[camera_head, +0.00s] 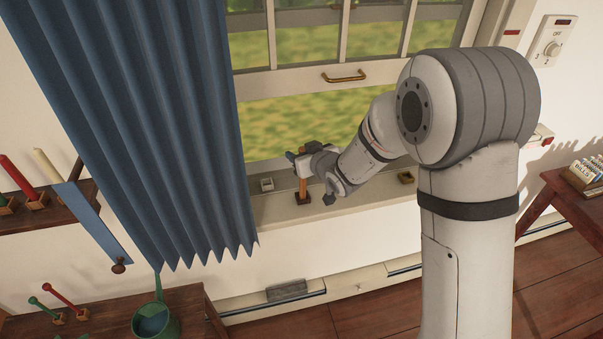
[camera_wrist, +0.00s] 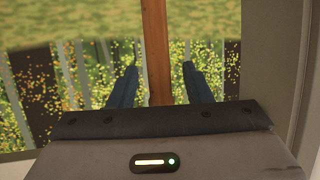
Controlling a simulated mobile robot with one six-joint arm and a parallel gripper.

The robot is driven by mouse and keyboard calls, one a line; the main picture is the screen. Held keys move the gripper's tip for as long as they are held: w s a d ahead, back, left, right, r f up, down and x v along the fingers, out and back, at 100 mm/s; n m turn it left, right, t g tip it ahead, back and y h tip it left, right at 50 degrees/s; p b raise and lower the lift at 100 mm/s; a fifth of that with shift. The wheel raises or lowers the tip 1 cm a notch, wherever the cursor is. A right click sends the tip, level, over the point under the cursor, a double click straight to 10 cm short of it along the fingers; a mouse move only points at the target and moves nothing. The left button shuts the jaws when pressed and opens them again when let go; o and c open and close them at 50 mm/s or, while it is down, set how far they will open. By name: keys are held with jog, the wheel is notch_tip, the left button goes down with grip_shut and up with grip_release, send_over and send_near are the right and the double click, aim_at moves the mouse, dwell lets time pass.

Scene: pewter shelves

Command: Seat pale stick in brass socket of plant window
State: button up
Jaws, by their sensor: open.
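A pale cream stick (camera_head: 46,167) leans on the wall shelf at the far left; its lower end is partly covered by a blue strip. A small brass-coloured socket (camera_head: 405,178) sits on the window sill, right of my forearm, and looks empty. My gripper (camera_head: 299,158) is over the sill, at the upper part of an orange-brown stick (camera_head: 303,185) that stands upright in a dark socket (camera_head: 302,199). In the wrist view my gripper (camera_wrist: 159,68) is open, with the orange-brown stick (camera_wrist: 155,50) between its fingers and gaps on both sides.
A pale grey socket (camera_head: 267,185) sits on the sill, left of the dark one. A blue curtain (camera_head: 150,120) hangs between the sill and the left shelf, which also holds a red stick (camera_head: 17,173). A green pot (camera_head: 155,322) stands on the low table. A side table (camera_head: 570,205) stands at right.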

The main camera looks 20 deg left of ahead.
jog(key=shift+w+a+f, duration=0.2)
jog(key=shift+w+a, duration=0.2)
jog(key=shift+c, duration=0.4)
grip_shut()
